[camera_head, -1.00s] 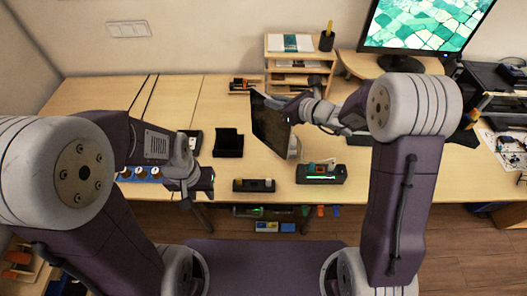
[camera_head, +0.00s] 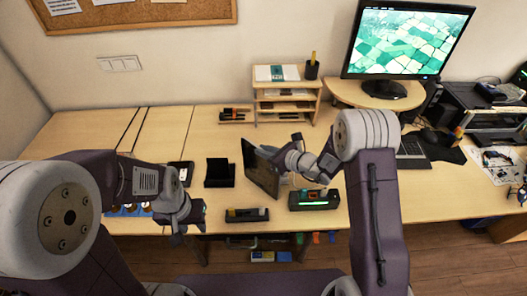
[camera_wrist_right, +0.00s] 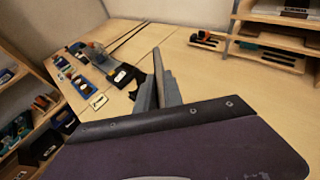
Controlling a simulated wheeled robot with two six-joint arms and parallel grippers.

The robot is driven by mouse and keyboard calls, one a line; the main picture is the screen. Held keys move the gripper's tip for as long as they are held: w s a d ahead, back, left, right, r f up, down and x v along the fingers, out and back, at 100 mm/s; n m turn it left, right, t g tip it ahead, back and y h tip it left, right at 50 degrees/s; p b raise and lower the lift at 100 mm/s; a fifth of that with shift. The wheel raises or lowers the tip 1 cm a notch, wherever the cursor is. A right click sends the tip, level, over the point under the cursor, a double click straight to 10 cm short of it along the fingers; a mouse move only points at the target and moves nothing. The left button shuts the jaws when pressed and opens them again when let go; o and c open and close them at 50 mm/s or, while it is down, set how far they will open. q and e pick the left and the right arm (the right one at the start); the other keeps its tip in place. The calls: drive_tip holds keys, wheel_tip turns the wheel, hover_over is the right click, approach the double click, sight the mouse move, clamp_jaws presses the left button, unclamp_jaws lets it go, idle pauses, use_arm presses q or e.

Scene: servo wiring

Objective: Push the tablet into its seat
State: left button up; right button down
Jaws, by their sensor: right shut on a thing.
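The tablet (camera_head: 260,168) is a thin dark panel, held tilted and near upright above the table. My right gripper (camera_head: 282,158) comes from the right and is shut on it; the fingers are partly hidden behind the panel. A black open stand (camera_head: 219,172), perhaps the seat, is on the table to the left of the tablet, which is apart from it in the picture. In the right wrist view my right gripper's fingers (camera_wrist_right: 160,90) show close together. My left gripper (camera_head: 188,216) hangs near the table's front edge at the left, its fingers too small to read.
A box with a green lit strip (camera_head: 314,200) and a dark tray (camera_head: 246,214) lie near the front edge. A wooden shelf (camera_head: 287,97) stands at the back, with a monitor (camera_head: 408,42) to its right.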

drive_tip(key=shift+w, duration=0.15)
drive_tip(key=shift+f, duration=0.15)
drive_tip(key=c, duration=1.5)
unclamp_jaws()
drive_tip(key=shift+o, duration=0.2)
